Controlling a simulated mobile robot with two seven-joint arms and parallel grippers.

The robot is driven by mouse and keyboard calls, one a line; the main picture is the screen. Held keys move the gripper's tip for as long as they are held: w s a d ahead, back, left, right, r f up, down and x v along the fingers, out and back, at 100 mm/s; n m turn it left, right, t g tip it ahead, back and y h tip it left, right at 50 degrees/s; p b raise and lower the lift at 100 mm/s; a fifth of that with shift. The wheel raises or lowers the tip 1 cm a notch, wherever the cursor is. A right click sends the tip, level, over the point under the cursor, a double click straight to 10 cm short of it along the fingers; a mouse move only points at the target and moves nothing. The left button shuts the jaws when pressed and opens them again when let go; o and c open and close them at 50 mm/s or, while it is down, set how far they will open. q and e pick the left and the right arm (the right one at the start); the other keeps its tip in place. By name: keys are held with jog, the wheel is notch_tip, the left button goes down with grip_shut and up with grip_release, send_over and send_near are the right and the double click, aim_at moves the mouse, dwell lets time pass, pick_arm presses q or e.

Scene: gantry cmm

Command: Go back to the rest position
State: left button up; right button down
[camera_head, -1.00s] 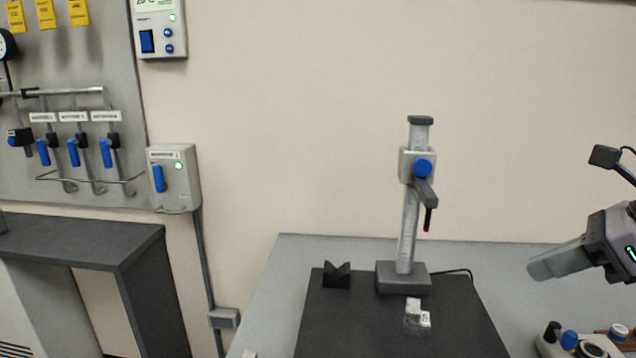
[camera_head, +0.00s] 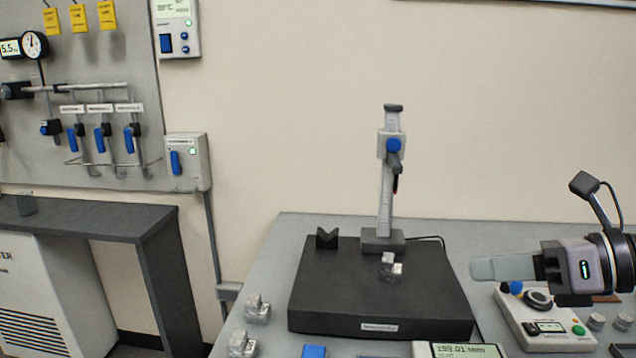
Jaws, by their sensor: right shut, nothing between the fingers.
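My right gripper (camera_head: 488,269) comes in from the right edge and points left, level above the bench. Its grey fingers are together with nothing between them. It hangs in the air near the right side of the black plate and above the control box, apart from the plate as far as I can see. My left gripper is not in the view.
The grey bench (camera_head: 285,232) carries a black surface plate (camera_head: 385,290) with a height gauge (camera_head: 387,180), a V-block (camera_head: 327,238) and small metal blocks (camera_head: 390,267). Metal parts (camera_head: 257,309) lie at left. A control box (camera_head: 545,325) stands below my gripper. A dark side table (camera_head: 90,220) is at left.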

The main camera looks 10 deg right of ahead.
jog(key=s+d+f+m+t+h, duration=0.1)
jog(key=d+f+m+t+h, duration=0.15)
jog(key=f+m+h, duration=1)
jog(key=d+f+m+t, duration=0.2)
jog(key=f+m+t, duration=0.25)
jog(key=m, duration=1.65)
jog(key=s+a+f+m+g+y, duration=0.1)
jog(key=s+a+f+m+g, duration=0.25)
jog(key=s+f+g, duration=0.4)
jog(key=s+a+f+m+g+y, duration=0.1)
jog(key=s+a+f+m+g, duration=0.3)
jog(key=s+f, duration=0.55)
jog(key=w+a+f+n+t+y, duration=0.1)
jog(key=w+a+f+t+y, duration=0.1)
jog(key=f+t, duration=0.4)
jog(key=shift+w+a+f+t+p, duration=0.4)
jog(key=shift+w+a, duration=0.25)
jog(key=shift+w, duration=0.75)
